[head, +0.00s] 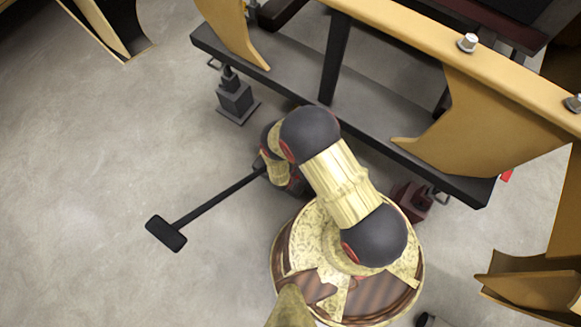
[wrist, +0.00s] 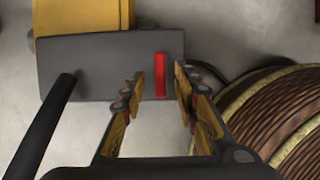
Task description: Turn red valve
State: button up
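My gripper (wrist: 156,88) is open, with one finger on each side of the bar in the picture. In the head view my own arm hides the gripper and the bar.
A black bar with a block end (head: 166,233) stretches over the floor at left in the head view. A dark grey beam (head: 285,62) with yellow curved brackets (head: 490,125) crosses the upper right. A small grey jack-like stand (head: 236,98) is under its left end.

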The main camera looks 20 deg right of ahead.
jog(key=v, duration=1)
jog(key=shift+r, duration=0.1)
dwell(0.5)
